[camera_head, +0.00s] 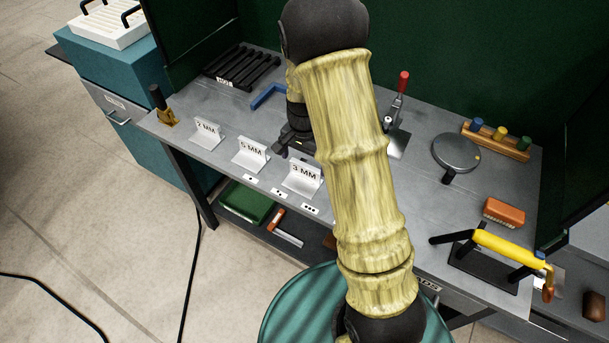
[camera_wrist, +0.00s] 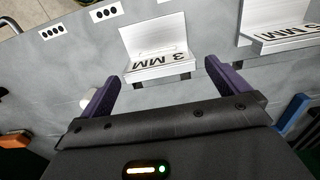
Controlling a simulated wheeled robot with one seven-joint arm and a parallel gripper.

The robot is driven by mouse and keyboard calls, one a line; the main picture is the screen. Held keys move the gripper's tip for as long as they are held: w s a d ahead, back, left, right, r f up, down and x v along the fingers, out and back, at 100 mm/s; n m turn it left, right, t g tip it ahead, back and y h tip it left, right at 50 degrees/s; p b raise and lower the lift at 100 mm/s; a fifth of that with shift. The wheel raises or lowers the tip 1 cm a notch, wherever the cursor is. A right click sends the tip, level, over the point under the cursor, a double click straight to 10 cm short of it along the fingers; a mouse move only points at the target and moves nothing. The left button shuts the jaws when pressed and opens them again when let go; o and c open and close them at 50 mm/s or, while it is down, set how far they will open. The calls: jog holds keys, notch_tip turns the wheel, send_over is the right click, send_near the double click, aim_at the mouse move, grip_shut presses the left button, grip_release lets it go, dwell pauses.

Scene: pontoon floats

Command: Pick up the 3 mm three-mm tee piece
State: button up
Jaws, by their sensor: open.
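In the head view my gripper (camera_head: 287,146) is behind the piece and partly hidden by my arm.
A 5 mm piece (camera_head: 250,154) and a 2 mm piece (camera_head: 206,132) stand left of it in the head view. A blue angled part (camera_head: 268,96) lies behind. A toggle clamp (camera_head: 399,105), a round disc (camera_head: 456,152) and a yellow-handled tool (camera_head: 508,246) are to the right.

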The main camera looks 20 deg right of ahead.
aim_at(305, 167)
jog(key=shift+f, duration=0.45)
jog(key=shift+s, duration=0.1)
jog(key=shift+s+f+p, duration=0.15)
jog(key=shift+f+p, duration=0.4)
jog(key=shift+f, duration=2.05)
jog(key=c, duration=0.8)
